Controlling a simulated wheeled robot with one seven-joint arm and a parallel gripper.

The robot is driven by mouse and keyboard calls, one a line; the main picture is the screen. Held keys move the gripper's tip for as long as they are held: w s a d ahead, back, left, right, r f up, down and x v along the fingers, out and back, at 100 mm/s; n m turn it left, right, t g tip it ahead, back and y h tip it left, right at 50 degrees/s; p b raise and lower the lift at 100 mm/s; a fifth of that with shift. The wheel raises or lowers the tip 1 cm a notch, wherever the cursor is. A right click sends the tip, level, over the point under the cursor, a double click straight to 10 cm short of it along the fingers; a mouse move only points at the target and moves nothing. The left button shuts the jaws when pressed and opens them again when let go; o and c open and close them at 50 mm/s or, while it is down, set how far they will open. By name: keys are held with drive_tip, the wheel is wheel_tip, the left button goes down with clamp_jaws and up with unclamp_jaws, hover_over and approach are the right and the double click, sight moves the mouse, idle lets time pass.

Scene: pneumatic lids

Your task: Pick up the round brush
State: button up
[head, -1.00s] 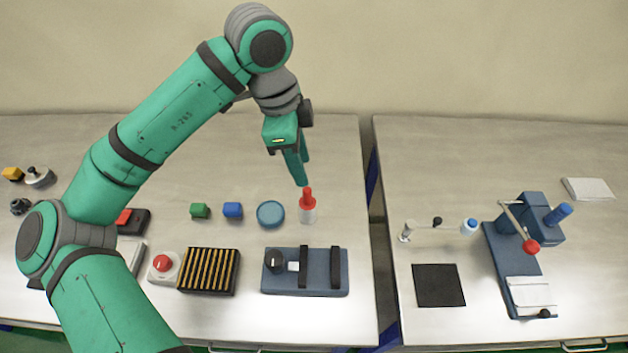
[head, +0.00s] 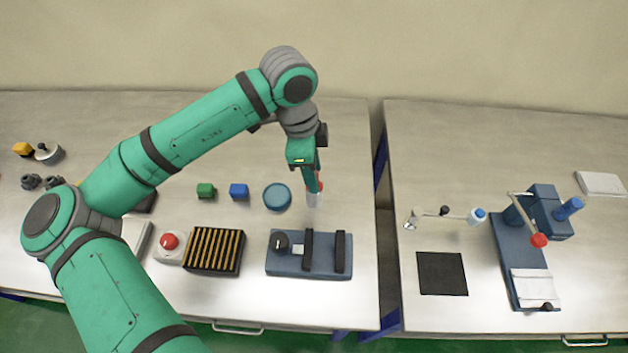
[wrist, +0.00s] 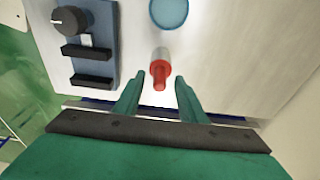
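A small upright item with a red, narrow top and a pale round lower part (head: 314,200) stands on the left table, right of the blue disc. It also shows in the wrist view (wrist: 160,72). It may be the round brush, but I cannot make out bristles. My gripper (head: 314,190) points down at it, partly hiding it in the head view. In the wrist view my gripper (wrist: 160,77) is open, its fingers on either side of the red top, with gaps showing. No other thing in view is clearly a brush.
A blue fixture with black bars (head: 325,258) lies in front, beside a slotted block (head: 216,250). A gap parts this table from the right one.

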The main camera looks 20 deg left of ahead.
drive_tip(key=shift+f, duration=0.3)
clamp_jaws()
wheel_tip(320, 180, up, 10)
drive_tip(key=shift+d+r, duration=0.1)
idle(0.4)
